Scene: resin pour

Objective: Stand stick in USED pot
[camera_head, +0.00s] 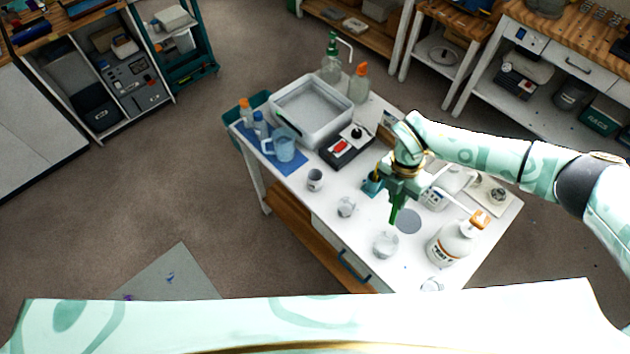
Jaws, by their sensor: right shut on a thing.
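My right gripper (394,214) reaches in from the right and points down over the middle of the white table. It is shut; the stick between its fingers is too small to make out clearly. A small teal pot (371,188) with thin yellowish sticks stands just left of the gripper, partly hidden by it. A small grey-white cup with a dark inside (315,181) stands further left. I cannot read a USED label on either. A clear cup (386,244) stands just below the fingertips, and another clear cup (346,207) stands to its left. My left gripper is not in view.
A white bottle with an orange pump (450,243) stands right of the gripper. A grey disc (408,221) lies nearby. A blue jug (284,145), a white tub (311,133) and a black scale-like device (347,161) fill the table's far left. The table (330,222) has some clear space near its front edge.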

